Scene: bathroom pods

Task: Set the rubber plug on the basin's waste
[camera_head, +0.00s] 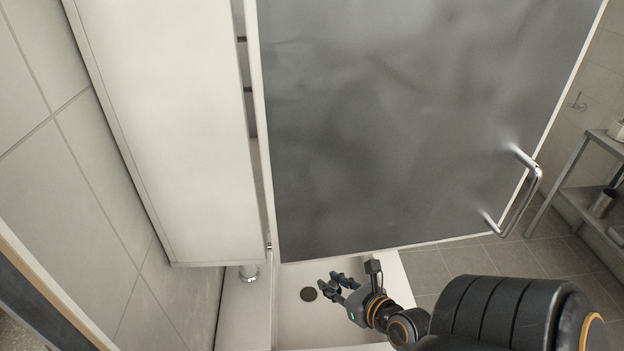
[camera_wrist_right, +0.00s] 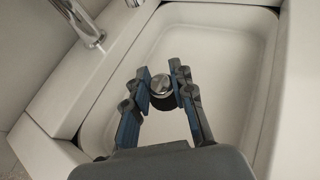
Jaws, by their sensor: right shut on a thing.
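The white basin (camera_head: 345,268) is at the bottom of the head view, and its bowl (camera_wrist_right: 215,45) fills much of the wrist view. In the wrist view my right gripper (camera_wrist_right: 163,86) is shut on a small dark plug (camera_wrist_right: 161,86) with a shiny metal top. The plug is between the fingertips, over the bowl. I cannot make out the waste in the wrist view. My left gripper is out of view.
A chrome tap (camera_wrist_right: 90,38) stands on the basin's left ledge. A white cabinet (camera_head: 170,120) and a grey door (camera_head: 400,120) with a metal handle (camera_head: 528,195) hang close above the basin in the head view. A metal shelf (camera_head: 585,195) stands at the right.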

